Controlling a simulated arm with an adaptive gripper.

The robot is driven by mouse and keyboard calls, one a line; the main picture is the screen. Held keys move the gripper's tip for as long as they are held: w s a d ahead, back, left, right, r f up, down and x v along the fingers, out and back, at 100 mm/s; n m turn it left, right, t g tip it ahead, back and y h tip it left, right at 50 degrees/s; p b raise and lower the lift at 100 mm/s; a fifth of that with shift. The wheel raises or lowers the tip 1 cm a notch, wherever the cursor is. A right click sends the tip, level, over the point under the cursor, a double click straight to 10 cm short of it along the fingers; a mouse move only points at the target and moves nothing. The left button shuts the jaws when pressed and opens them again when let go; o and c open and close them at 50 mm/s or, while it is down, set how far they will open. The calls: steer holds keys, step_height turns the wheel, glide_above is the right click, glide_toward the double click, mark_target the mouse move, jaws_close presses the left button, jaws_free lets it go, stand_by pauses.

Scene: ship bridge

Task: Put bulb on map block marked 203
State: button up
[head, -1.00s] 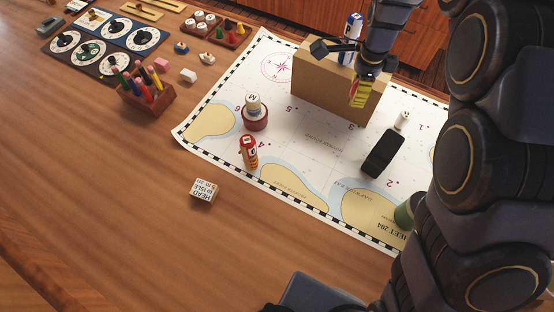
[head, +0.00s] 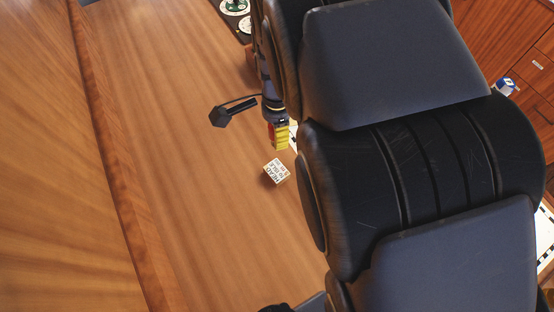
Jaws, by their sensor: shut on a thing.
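My gripper (head: 277,124) points down over the wooden table, left of my large dark arm links. It is shut on a small yellow-and-red thing (head: 281,136); I cannot tell from its shape whether this is the bulb. A white block with dark lettering (head: 276,171) lies on the table just below the gripper, apart from the held thing. I make out a word like HEAD on it, but no number 203. My arm hides most of the map and what stands on it.
The wooden table (head: 170,130) is clear to the left. Part of a dark panel with round dials (head: 235,6) shows at the top. A strip of the map (head: 545,235) and a blue-and-white item (head: 506,87) show at the right.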

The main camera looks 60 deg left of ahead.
mark_target(277, 170)
step_height(277, 170, down, 13)
steer(key=shift+f, duration=0.15)
stand_by(0.4)
steer(key=shift+f, duration=0.2)
steer(key=o, duration=0.8)
steer(key=shift+r, duration=0.15)
step_height(277, 170, up, 12)
steer(key=shift+r, duration=0.1)
